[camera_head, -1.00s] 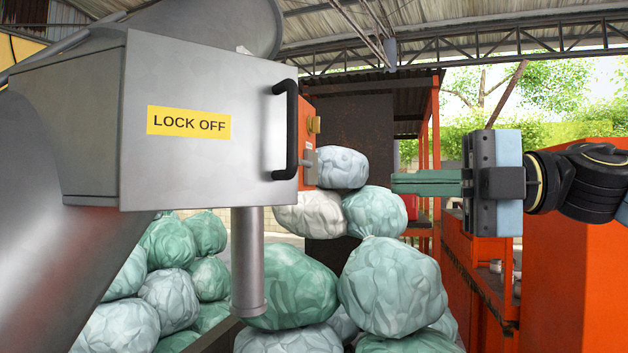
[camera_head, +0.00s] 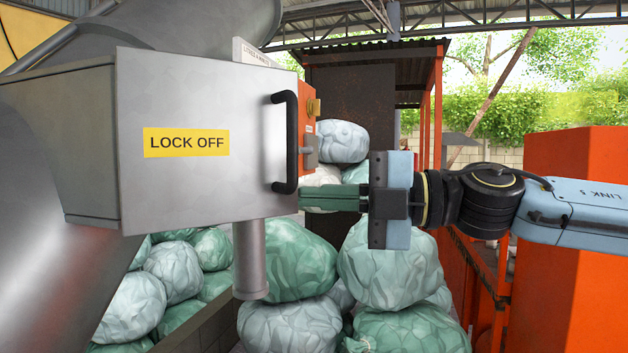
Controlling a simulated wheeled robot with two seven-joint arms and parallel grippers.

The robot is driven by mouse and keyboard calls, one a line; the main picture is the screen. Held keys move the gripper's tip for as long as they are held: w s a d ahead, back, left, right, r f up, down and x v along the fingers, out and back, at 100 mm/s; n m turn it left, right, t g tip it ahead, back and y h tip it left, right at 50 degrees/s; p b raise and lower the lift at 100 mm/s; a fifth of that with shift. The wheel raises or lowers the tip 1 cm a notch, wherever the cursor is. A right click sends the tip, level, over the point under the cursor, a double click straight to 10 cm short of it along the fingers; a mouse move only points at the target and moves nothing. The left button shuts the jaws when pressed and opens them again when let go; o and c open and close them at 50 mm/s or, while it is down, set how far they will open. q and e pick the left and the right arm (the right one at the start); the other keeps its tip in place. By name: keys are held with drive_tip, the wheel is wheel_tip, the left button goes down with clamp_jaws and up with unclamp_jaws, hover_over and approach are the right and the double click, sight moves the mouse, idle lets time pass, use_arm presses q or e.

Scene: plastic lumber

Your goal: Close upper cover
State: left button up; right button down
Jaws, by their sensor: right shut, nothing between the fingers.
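The upper cover (camera_head: 195,185) is a grey metal box front with a yellow "LOCK OFF" label (camera_head: 186,142) and a black vertical handle (camera_head: 291,142) at its right edge. The cover stands in the left half of the head view. My right gripper (camera_head: 318,198) comes in from the right, with green fingers shut and empty. Its fingertips are at the cover's right edge, just below and right of the handle's lower end. I cannot tell whether they touch the cover or pass behind its edge. My left gripper is not in view.
An orange control box (camera_head: 307,130) with a yellow knob sits behind the cover's right edge. Several wrapped bales (camera_head: 390,265) are piled below and behind. A grey pipe (camera_head: 250,260) hangs below the cover. Orange machinery (camera_head: 580,150) stands at the right.

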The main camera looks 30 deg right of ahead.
drive_tip(key=shift+w+p, duration=0.45)
drive_tip(key=shift+w, duration=0.4)
drive_tip(key=shift+w, duration=0.15)
